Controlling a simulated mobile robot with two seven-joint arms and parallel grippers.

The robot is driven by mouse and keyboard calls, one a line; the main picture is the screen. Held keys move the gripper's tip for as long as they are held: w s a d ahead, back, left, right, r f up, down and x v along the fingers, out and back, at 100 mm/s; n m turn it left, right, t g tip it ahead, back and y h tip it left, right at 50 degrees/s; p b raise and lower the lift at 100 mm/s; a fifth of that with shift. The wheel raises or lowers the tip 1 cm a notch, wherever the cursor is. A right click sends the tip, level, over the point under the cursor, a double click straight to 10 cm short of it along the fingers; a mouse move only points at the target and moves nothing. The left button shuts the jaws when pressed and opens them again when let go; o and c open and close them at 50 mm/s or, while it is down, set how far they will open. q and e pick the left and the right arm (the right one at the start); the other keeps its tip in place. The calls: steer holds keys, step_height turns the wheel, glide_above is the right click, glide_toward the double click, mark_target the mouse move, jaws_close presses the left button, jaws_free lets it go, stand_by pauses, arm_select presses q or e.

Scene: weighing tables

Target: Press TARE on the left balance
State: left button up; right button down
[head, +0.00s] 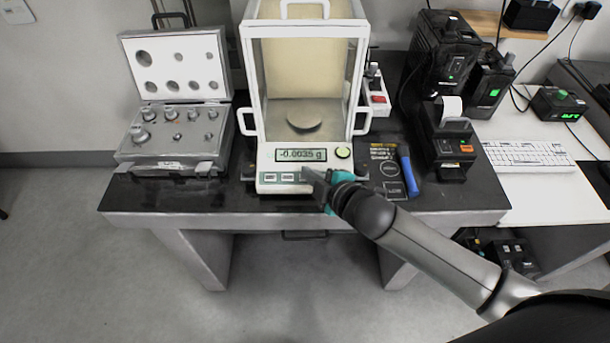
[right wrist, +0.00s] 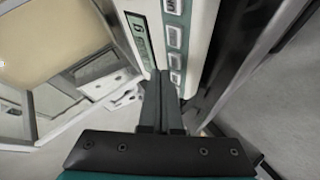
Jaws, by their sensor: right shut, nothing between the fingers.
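The balance (head: 304,60) stands on the dark table with its glass draft shield around a round pan (head: 304,115). Its display (head: 300,155) reads about -0.0035 g. A row of buttons (head: 279,177) lies on the panel below the display; the labels are too small to read, and my gripper hides the right part of the row. My right gripper (head: 311,176) is shut and empty, its fingertips at this panel. In the right wrist view the fingertips (right wrist: 160,78) overlap the panel beside the buttons (right wrist: 174,37); I cannot tell whether they touch. My left gripper is not in view.
An open case of weights (head: 175,137) stands left of the balance. To the right are a blue-handled tool (head: 409,172), a small printer (head: 446,140) and black devices (head: 440,55). A keyboard (head: 527,157) lies on the white table. The dark table's front edge runs just below the balance.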

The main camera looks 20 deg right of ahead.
steer(key=shift+f, duration=0.1)
steer(key=shift+w+f, duration=0.15)
steer(key=shift+f, duration=0.15)
steer(key=shift+w+d+f, duration=0.1)
steer(key=shift+f, duration=0.3)
stand_by(0.7)
steer(key=shift+r, duration=0.1)
steer(key=shift+s+r+p, duration=0.3)
steer(key=shift+r+p, duration=0.4)
steer(key=shift+p, duration=0.1)
steer(key=r+p, duration=0.1)
steer(key=p, duration=0.1)
steer(key=s+r+p, duration=0.1)
steer(key=r, duration=0.1)
steer(key=r+p, duration=0.1)
steer(key=p, duration=0.1)
steer(key=shift+s+a+r+p, duration=0.3)
